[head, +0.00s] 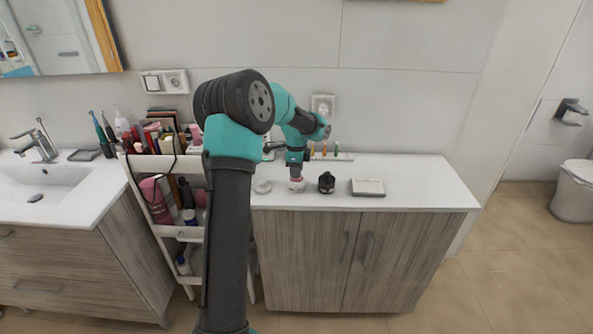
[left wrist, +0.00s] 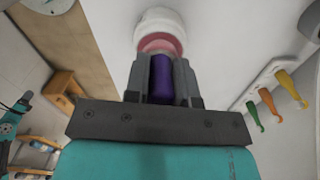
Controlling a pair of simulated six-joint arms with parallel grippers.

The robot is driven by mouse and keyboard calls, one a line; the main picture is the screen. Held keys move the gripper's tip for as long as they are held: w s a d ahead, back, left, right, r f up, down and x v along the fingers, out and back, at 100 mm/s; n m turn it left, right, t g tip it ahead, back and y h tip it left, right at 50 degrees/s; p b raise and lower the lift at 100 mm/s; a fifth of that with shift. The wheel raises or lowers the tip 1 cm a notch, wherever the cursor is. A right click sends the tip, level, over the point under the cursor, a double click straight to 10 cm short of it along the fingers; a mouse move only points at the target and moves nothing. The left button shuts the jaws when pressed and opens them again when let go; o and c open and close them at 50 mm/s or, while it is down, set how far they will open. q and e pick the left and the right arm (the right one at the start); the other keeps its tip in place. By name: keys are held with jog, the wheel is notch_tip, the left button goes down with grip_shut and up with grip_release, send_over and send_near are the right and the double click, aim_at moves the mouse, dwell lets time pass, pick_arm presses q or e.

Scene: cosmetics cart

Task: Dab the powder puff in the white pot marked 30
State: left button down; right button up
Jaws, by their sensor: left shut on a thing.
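My left gripper (head: 296,168) is over the cabinet top, pointing down. In the left wrist view it is shut on the purple handle (left wrist: 161,78) of the powder puff. The puff's pink pad (left wrist: 160,43) is at the mouth of a white pot (left wrist: 158,20). Whether it touches the contents cannot be told. The same white pot (head: 297,187) stands below the gripper in the head view, with pink at its top. No marking on it can be read. My right gripper is not in view.
A white round item (head: 262,187) lies left of the pot. A black jar (head: 326,184) and a pale flat box (head: 367,187) stand to its right. A loaded cart (head: 170,165) stands left; the cabinet top's right end is clear.

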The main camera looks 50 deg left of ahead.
pick_arm(q)
jog(key=shift+r, duration=3.5)
jog(key=shift+w+d, duration=0.1)
jog(key=shift+d, duration=0.05)
